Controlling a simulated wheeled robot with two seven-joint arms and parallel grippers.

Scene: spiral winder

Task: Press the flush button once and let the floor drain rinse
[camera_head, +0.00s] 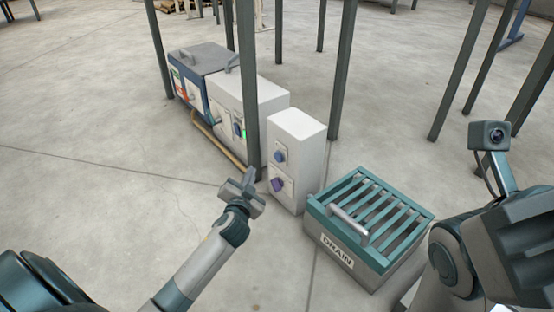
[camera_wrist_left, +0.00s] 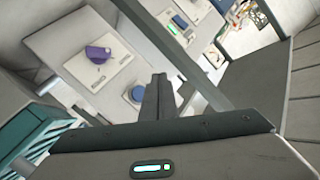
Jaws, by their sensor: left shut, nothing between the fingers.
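A white control box (camera_head: 296,135) stands on the floor. Its front has a round blue button (camera_head: 280,155) above a purple knob (camera_head: 277,185); their labels are too small to read. The left wrist view also shows the blue button (camera_wrist_left: 137,94) and the purple knob (camera_wrist_left: 98,53). My left gripper (camera_head: 248,177) is shut and empty, in front of and left of the box in the head view. In the left wrist view its fingertips (camera_wrist_left: 159,77) appear beside the blue button; I see no clear contact. The teal-slatted floor drain (camera_head: 342,250), marked DRAIN, sits right of the box.
A bar handle (camera_head: 348,223) lies across the drain's top. Another white box (camera_head: 262,92) and a blue-grey cabinet (camera_head: 204,60) stand behind, with a tan pipe (camera_head: 215,138) alongside. Dark posts (camera_head: 247,75) rise near the boxes. The floor at left is clear.

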